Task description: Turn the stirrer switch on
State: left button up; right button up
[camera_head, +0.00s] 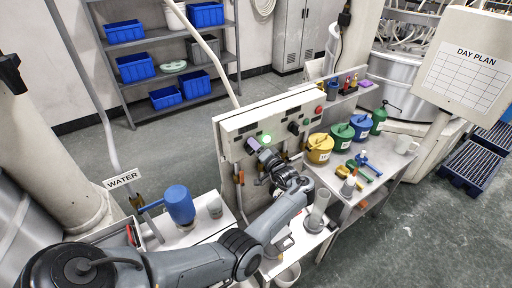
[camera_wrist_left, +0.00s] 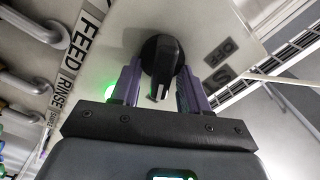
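A black rotary switch knob (camera_wrist_left: 162,58) sits on the pale control panel (camera_head: 232,128). Beside it in the left wrist view is a partly hidden label with "OFF" and a letter S; the rest cannot be read. My left gripper (camera_head: 264,156) is at the left part of the panel face. In the left wrist view its two purple fingers (camera_wrist_left: 162,88) stand either side of the knob's handle, apart, with a gap visible. Contact with the knob cannot be made out. A green lamp (camera_head: 266,139) glows close by. My right gripper is not in view.
Another black knob (camera_head: 293,127) and a red button (camera_head: 318,110) are farther right on the panel. Several coloured lidded pots, such as the yellow one (camera_head: 320,148), stand right of it.

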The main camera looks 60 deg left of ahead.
pick_arm(q)
jog(key=d+b, duration=0.2)
jog(key=d, duration=0.8)
jog(key=shift+d, duration=0.4)
